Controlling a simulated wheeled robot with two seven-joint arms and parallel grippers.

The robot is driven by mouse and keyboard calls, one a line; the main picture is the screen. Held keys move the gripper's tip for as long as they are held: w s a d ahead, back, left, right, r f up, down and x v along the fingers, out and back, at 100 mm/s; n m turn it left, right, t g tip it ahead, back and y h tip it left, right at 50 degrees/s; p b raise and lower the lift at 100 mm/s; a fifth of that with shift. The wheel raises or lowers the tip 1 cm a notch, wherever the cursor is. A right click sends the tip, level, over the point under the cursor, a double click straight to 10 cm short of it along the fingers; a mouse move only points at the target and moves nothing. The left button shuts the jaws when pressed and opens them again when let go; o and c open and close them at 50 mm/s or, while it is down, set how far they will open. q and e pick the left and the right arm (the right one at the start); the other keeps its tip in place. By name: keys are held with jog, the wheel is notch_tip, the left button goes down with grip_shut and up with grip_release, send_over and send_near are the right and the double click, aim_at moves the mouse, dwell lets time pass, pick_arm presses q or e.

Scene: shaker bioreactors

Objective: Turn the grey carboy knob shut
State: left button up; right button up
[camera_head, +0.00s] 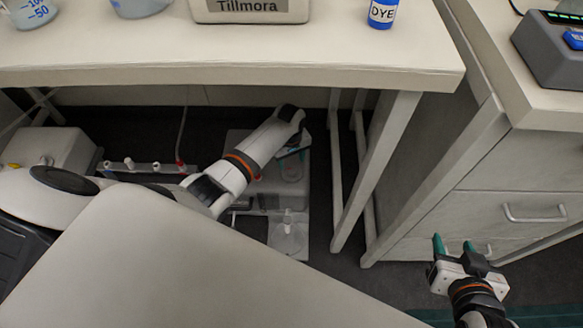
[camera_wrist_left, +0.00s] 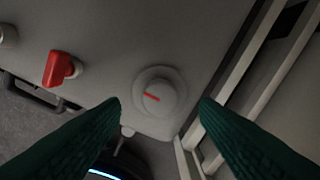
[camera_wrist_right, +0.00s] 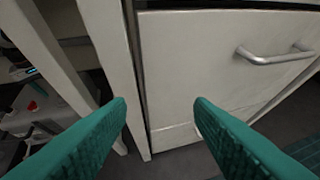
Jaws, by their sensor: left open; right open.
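The grey round knob (camera_wrist_left: 158,96) is on the pale panel in the left wrist view, with a short red line across its face, tilted slightly down to the right. My left gripper (camera_wrist_left: 158,104) is open, its teal fingertips on either side of the knob in the picture and apart from it. In the head view my left arm reaches under the table, and its gripper (camera_head: 287,152) is partly hidden behind the wrist. My right gripper (camera_head: 453,243) is open and empty in front of the drawer cabinet; its fingers also show in the right wrist view (camera_wrist_right: 160,104).
A red handle (camera_wrist_left: 62,69) sits left of the knob on the same panel. The white table (camera_head: 230,75) and its legs (camera_head: 375,170) close in the space around my left arm. The drawer cabinet (camera_head: 515,180) stands at the right.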

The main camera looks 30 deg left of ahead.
aim_at(291, 168)
pick_arm(q)
notch_tip(291, 168, down, 4)
jog(key=shift+b, duration=0.9)
jog(key=shift+f, duration=0.1)
pick_arm(e)
jog(key=w+r+t, duration=0.1)
jog(key=r+t, duration=0.1)
jog(key=w+a+r+t+y, duration=0.1)
jog(key=r+t, duration=0.1)
jog(key=r, duration=0.1)
jog(key=w+a+r+t, duration=0.1)
jog(key=w+r, duration=0.1)
jog(key=shift+a+r+t+y, duration=0.1)
jog(key=shift+r+t+y, duration=0.2)
jog(key=shift+t, duration=0.1)
pick_arm(q)
jog(key=shift+c, duration=0.6)
jog(key=c, duration=0.9)
